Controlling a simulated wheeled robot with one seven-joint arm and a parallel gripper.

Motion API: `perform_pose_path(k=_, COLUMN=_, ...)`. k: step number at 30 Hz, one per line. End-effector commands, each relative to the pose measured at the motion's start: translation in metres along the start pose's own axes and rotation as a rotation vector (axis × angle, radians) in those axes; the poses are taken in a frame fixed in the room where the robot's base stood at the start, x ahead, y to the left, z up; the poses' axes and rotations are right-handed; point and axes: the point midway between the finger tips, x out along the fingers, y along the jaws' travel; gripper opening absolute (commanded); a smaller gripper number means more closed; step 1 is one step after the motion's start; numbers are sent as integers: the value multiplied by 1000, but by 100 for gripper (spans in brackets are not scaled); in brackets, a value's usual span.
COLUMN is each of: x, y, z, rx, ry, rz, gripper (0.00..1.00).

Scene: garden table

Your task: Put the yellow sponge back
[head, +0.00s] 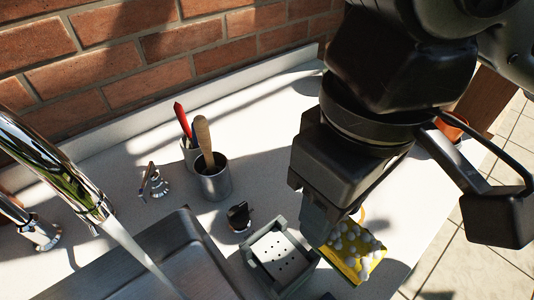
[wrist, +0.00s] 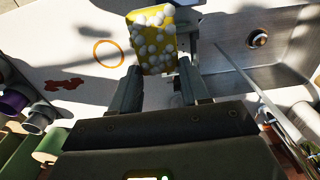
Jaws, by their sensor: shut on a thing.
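The yellow sponge (head: 352,262), dotted with white foam, is in my gripper (head: 330,238) above the counter in the head view. In the wrist view the sponge (wrist: 153,42) sits between the tips of the two fingers of my gripper (wrist: 156,74), which is shut on it. A grey open holder (head: 281,257) with a perforated white floor stands on the counter just left of the sponge in the head view; it looks empty. In the wrist view the sponge hides part of a grey shape behind it, probably the holder.
A metal sink (head: 190,262) and chrome tap (head: 55,165) lie left of the holder. A small black item (head: 239,217) and a grey cup (head: 214,180) with a wooden handle stand behind it. An orange ring (wrist: 108,53) and a red patch (wrist: 65,84) lie on the counter.

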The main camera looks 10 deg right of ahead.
Motion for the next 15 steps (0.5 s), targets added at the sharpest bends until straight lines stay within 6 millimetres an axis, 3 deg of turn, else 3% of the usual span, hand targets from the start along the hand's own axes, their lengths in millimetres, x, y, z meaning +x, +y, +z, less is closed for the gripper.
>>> perform_pose_path(k=9, x=36, y=-24, z=-55, rx=0, ry=-1, rz=1, gripper=0)
perform_pose_path(k=15, x=45, y=-28, z=-66, rx=1, ry=0, rz=1, gripper=0)
